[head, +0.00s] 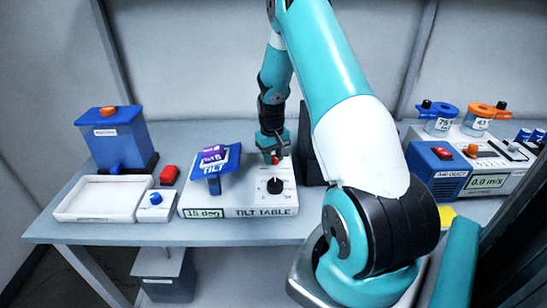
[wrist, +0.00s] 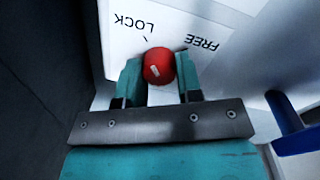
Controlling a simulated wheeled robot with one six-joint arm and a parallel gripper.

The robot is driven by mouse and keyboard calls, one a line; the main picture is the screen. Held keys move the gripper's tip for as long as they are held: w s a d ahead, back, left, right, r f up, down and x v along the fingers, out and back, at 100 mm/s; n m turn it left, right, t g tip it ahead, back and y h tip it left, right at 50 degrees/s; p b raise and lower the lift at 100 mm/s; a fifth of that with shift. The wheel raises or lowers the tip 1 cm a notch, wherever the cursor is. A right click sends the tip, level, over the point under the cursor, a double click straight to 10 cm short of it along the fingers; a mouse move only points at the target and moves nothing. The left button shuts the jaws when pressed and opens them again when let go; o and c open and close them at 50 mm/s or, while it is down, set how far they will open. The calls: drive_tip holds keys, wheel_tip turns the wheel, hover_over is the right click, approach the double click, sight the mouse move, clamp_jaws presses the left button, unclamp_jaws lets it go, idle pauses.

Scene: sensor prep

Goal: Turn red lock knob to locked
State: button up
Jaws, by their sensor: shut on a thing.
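The red lock knob (wrist: 158,66) is a round red cap on the white top of the tilt table unit, with a short white mark on it. The word LOCK (wrist: 134,24) is printed upper left of it, with a short dark tick between, and FREE (wrist: 202,42) to its upper right. I cannot tell which label the white mark indicates. My gripper (wrist: 157,73) is shut on the knob, one teal finger on each side. In the head view the knob (head: 275,160) shows small below my gripper (head: 271,147), at the back of the unit (head: 237,212).
A black dial (head: 275,186) sits in front of the knob. A blue tilting plate (head: 214,160) stands to its left. Further left are a white tray (head: 100,215) and a blue container (head: 120,145). An air duct unit (head: 437,170) stands right.

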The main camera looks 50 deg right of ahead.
drive_tip(key=shift+r+n, duration=0.1)
drive_tip(key=shift+n, duration=0.5)
drive_tip(key=shift+w, duration=0.1)
drive_tip(key=o, duration=0.9)
drive_tip(key=shift+o, duration=0.2)
wheel_tip(320, 180, up, 17)
drive_tip(key=b, duration=0.2)
drive_tip(key=shift+a+r+b, duration=0.2)
drive_tip(key=shift+a+b, duration=0.1)
drive_tip(key=shift+a, duration=0.1)
